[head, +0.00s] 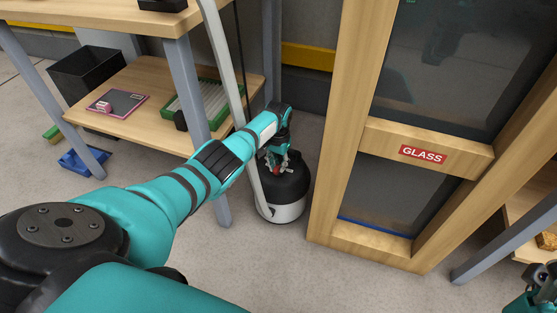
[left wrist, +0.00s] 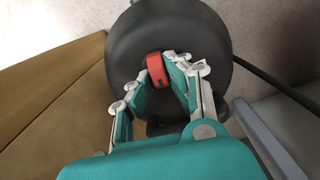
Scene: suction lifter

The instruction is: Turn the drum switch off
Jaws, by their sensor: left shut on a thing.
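The drum (head: 287,188) stands on the floor between the workbench and the wooden frame, with a black top and a white lower body. In the left wrist view, its round black top (left wrist: 193,22) fills the upper middle, with a red switch (left wrist: 155,66) on it. My left gripper (head: 277,168) reaches down over the drum top. In the left wrist view, its fingertips (left wrist: 158,74) are at the red switch, shut on it and partly hiding it. The switch's exact setting cannot be read. Part of my right gripper (head: 543,283) shows at the lower right edge; its fingers are unclear.
A wooden frame with dark panes and a GLASS label (head: 423,154) stands close to the drum's right. The workbench (head: 130,78) with grey legs is on the left, its lower shelf holding a green rack (head: 205,105). A pale pole rises beside the drum. The front floor is clear.

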